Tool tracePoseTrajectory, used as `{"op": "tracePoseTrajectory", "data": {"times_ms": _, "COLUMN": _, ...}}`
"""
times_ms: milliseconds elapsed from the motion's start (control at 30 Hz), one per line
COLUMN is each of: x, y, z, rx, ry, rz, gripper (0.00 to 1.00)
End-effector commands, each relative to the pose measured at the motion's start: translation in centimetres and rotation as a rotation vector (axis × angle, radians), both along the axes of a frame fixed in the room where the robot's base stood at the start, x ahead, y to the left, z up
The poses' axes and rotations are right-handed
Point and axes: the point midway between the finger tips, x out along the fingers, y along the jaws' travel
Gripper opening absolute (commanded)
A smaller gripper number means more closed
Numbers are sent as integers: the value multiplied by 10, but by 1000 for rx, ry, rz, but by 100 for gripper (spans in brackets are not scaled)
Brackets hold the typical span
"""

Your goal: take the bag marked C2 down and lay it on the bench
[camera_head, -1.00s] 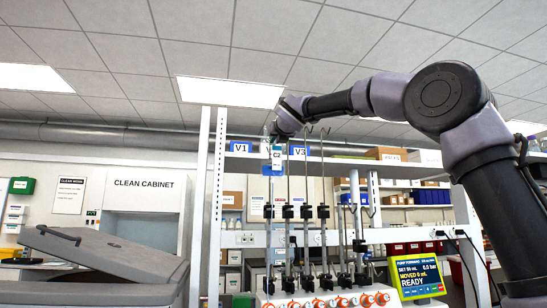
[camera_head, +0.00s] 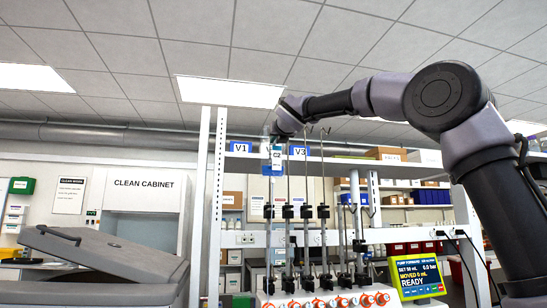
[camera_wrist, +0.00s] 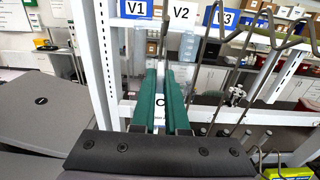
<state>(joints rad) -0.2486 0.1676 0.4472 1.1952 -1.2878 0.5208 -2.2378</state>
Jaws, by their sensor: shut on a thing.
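The bag marked C2 (camera_head: 277,156) hangs upright near the top of the white rack, in front of the labels V1 (camera_head: 240,146) and V3 (camera_head: 299,150), and hides most of the label between them. My gripper (camera_head: 276,136) is at the bag's top end and shut on it. In the wrist view, the green fingers of my gripper (camera_wrist: 164,78) are close together, with part of the bag's C label (camera_wrist: 160,110) showing between them. The rest of the bag is mostly hidden there. I cannot tell whether the bag still touches its hook. The bench surface is hardly visible.
Metal hook rods (camera_head: 324,165) stand close to the right of the bag, above a device with orange knobs (camera_head: 327,301). A white rack post (camera_head: 219,200) is to the left. A green-framed pump screen (camera_head: 416,277) is at lower right. A grey lid (camera_head: 105,255) stands at lower left.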

Motion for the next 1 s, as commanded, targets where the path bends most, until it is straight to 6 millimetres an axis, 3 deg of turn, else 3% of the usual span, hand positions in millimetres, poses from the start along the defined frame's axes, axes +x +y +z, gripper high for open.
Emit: {"op": "tracePoseTrajectory", "data": {"times_ms": 1000, "x": -5, "y": -2, "z": 12, "rx": 0, "ry": 0, "rz": 0, "gripper": 0}}
